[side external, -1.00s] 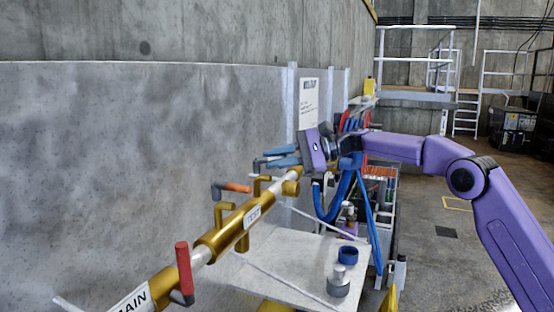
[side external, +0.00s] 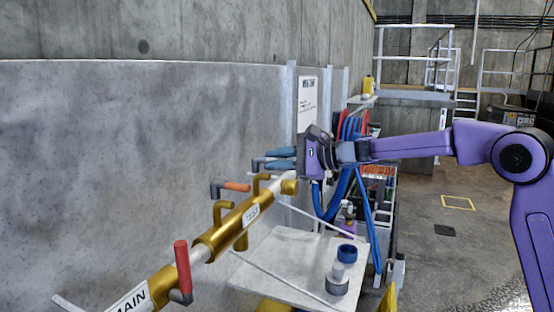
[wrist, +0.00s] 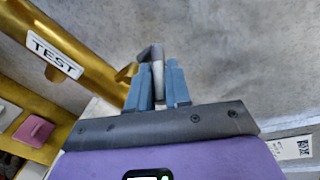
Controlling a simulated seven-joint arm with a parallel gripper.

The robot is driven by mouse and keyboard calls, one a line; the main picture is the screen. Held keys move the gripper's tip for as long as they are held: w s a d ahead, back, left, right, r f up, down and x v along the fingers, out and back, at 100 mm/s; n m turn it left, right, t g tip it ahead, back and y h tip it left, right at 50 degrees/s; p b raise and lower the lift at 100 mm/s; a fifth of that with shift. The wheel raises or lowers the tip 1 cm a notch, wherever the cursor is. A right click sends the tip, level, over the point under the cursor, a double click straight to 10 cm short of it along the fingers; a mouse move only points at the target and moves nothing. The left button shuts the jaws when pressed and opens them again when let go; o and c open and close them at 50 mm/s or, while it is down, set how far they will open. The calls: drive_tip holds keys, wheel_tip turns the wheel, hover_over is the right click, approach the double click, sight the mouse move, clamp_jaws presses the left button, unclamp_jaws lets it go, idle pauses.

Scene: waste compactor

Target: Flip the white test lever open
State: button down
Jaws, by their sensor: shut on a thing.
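The white test lever (wrist: 158,90) shows in the wrist view between the two blue fingers, with its grey bent end (wrist: 152,53) sticking out beyond them. My gripper (wrist: 158,84) is shut on its handle. In the side external view my gripper (side external: 279,159) is at the far end of the gold pipe, near the wall. The lever's dark elbow (side external: 257,163) shows just left of the fingers, and its handle is hidden by them. The gold pipe (side external: 228,228) bears a TEST label (side external: 252,214), which also shows in the wrist view (wrist: 54,54).
An orange-handled lever (side external: 237,186) and a red-handled lever (side external: 183,267) stand along the same pipe, nearer the camera. A white table (side external: 275,270) below holds a blue ring (side external: 347,253) and a grey fitting (side external: 337,282). Blue hoses hang behind my gripper. The concrete wall (side external: 140,150) is close on the left.

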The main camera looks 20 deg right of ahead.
drive_tip(key=shift+s+a+f+m+t+h, duration=0.1)
drive_tip(key=shift+s+a+m+t+h, duration=0.1)
drive_tip(key=shift+m+t+h, duration=0.35)
drive_tip(key=shift+s+a+r+m+t+h, duration=0.1)
drive_tip(key=shift+s+m+t+h, duration=0.1)
drive_tip(key=shift+m+t+h, duration=0.35)
drive_tip(key=shift+s+a+f+m+t+h, duration=0.1)
drive_tip(key=shift+s+m+t+h, duration=0.15)
drive_tip(key=shift+m+h, duration=0.4)
drive_tip(key=shift+a+m+t+h, duration=0.1)
drive_tip(key=shift+m+t+h, duration=0.25)
drive_tip(key=shift+h, duration=0.2)
drive_tip(key=c, duration=1.1)
unclamp_jaws()
drive_tip(key=shift+s, duration=0.1)
drive_tip(key=shift+f+y, duration=0.1)
drive_tip(key=shift+y, duration=0.2)
